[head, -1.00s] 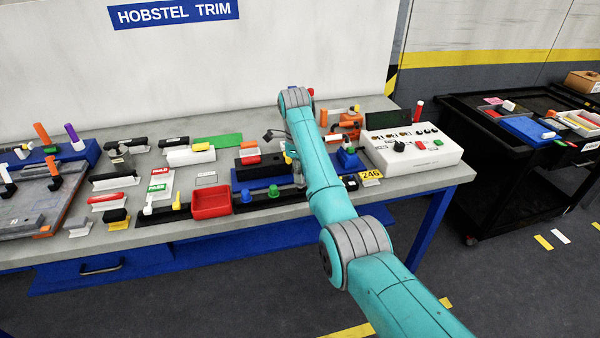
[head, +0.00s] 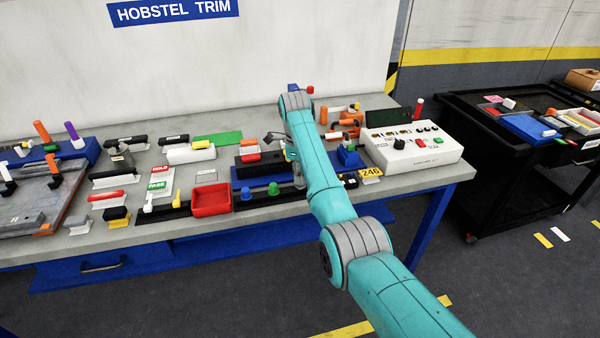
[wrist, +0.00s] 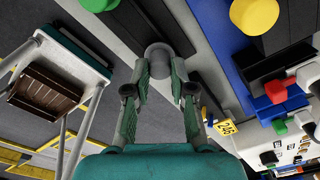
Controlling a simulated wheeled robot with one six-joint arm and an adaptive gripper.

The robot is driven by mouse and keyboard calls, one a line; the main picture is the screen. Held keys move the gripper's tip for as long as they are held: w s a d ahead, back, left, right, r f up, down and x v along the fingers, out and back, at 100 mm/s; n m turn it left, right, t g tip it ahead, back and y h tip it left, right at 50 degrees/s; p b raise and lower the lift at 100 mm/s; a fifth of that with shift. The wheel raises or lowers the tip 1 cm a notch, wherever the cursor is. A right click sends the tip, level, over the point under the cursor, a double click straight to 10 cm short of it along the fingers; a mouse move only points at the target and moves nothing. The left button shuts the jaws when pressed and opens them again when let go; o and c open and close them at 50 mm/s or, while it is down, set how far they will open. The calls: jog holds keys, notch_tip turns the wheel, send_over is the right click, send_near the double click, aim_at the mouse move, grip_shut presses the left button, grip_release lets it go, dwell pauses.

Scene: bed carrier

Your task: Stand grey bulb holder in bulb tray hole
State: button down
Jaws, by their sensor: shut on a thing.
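The grey bulb holder (wrist: 157,58) is between my fingertips in the wrist view, its round end facing the camera. My gripper (wrist: 159,75) is shut on it. A long black strip, which looks like the bulb tray (wrist: 208,62), runs beside and beneath the holder. In the head view the black tray (head: 260,202) lies at the bench's front edge, with a blue bulb (head: 246,193) and a green bulb (head: 273,189) standing in it. My gripper is at the tray's right end there, mostly hidden by my arm. I cannot tell whether the holder touches the tray.
A red bin (head: 211,199) stands just left of the tray. A blue board with a black block (head: 262,165) lies behind it. A white control box (head: 412,146) and a yellow 246 tag (head: 370,173) are to the right. A black cart (head: 500,170) stands further right.

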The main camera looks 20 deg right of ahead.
jog(key=shift+f, duration=0.4)
jog(key=c, duration=0.9)
grip_release()
jog(key=shift+a+r, duration=0.2)
jog(key=shift+r, duration=3.55)
